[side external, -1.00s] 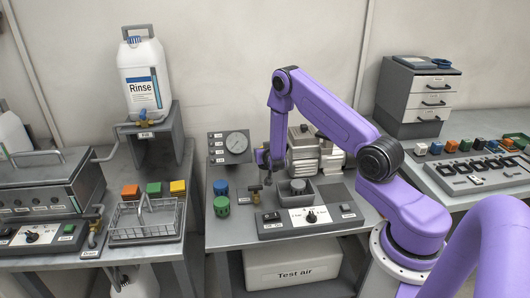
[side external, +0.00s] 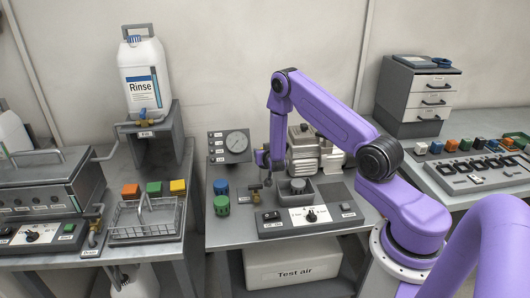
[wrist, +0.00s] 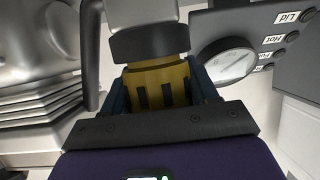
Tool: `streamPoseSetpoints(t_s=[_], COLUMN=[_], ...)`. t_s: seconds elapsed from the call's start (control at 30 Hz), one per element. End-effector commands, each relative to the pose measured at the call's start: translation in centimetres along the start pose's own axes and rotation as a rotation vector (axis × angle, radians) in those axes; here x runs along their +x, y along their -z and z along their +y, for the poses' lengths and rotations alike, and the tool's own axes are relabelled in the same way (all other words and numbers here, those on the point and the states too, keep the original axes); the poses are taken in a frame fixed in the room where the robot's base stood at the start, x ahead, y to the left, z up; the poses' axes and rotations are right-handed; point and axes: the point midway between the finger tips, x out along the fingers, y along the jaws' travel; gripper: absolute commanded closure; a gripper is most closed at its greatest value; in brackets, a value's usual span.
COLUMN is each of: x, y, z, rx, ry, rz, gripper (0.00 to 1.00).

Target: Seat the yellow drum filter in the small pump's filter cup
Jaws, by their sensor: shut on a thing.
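The yellow drum filter (wrist: 158,84) shows in the wrist view, slotted along its side, between the two dark blue fingers of my gripper (wrist: 163,88). My gripper is shut on it. A dark round collar (wrist: 150,42) with a pale grey cylinder beyond it lies right at the filter's far end. I cannot tell whether the filter is inside this collar or only against it. In the side view my gripper (side external: 264,163) is low at the left side of the grey small pump (side external: 304,150). The filter cannot be made out there.
A gauge panel (side external: 230,147) stands left of my gripper. A grey tray (side external: 316,190) with a round part and a switch panel (side external: 309,217) are in front. A ribbed metal body (wrist: 35,110) is close in the wrist view.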

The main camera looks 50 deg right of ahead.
Motion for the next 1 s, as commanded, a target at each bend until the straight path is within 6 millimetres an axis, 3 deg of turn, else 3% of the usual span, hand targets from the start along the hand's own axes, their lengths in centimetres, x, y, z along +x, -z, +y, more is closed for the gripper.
streamPoseSetpoints(t_s=[0.23, 0.27, 0.63, 1.0], x=[0.2, 0.2, -0.1, -2.6], y=[-0.4, -0.4, -0.4, -0.4], z=[0.0, 0.0, 0.0, 0.0], rx=[0.000, 0.000, 0.000, 0.000], ry=[0.000, 0.000, 0.001, 0.001], rz=[0.000, 0.001, -0.001, -0.001], gripper=[0.71, 0.32, 0.31, 0.31])
